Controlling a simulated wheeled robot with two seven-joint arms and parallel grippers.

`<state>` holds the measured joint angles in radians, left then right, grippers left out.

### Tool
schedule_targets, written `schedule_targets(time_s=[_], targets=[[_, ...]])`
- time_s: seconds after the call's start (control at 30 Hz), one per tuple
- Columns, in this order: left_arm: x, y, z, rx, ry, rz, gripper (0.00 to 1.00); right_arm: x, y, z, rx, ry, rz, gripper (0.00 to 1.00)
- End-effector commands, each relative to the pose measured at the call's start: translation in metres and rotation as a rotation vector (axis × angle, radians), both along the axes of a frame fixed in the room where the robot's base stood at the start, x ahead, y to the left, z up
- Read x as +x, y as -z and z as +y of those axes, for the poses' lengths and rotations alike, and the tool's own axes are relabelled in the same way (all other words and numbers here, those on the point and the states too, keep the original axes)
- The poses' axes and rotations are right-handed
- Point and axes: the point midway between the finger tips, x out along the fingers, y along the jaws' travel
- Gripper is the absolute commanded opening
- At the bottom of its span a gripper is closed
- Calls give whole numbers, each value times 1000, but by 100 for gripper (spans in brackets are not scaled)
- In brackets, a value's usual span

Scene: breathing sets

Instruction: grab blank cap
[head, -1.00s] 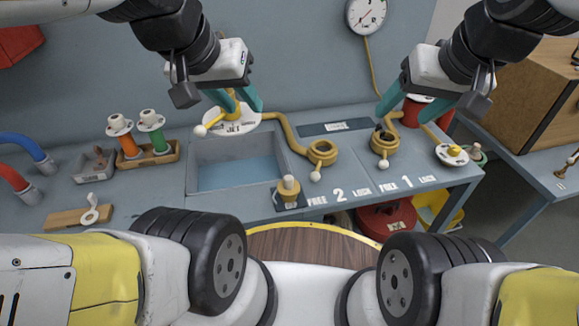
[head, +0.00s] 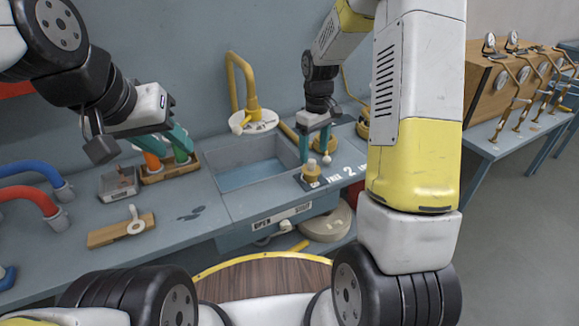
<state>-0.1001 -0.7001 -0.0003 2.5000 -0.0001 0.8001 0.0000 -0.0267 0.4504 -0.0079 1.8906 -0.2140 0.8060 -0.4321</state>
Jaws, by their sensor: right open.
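The blank cap (head: 311,172) appears to be the small tan stub on a dark pad at the bench's front edge, beside the sink. It stands upright and its top is pale. My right gripper (head: 315,142) is above and just behind it, with teal fingers pointing down, apart and empty. The fingers partly hide a brass ring (head: 323,145) with a white ball handle. My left gripper (head: 167,142) is over the left of the bench, its teal fingers apart, in front of the orange and green cylinders. I see nothing held in it.
A sink (head: 240,172) lies left of the cap. A yellow pipe with a white disc (head: 254,122) stands behind it. A wooden board with a white clip (head: 122,231) lies front left. Blue and red hoses (head: 30,203) are at far left.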

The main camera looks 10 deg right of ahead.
Motion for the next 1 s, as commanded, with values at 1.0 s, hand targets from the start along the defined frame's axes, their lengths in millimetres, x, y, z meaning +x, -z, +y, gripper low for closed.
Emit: schedule_targets(time_s=[1.0], targets=[[0,0,0,0,0,0,36,5,85,1,-3,-10,9,54]])
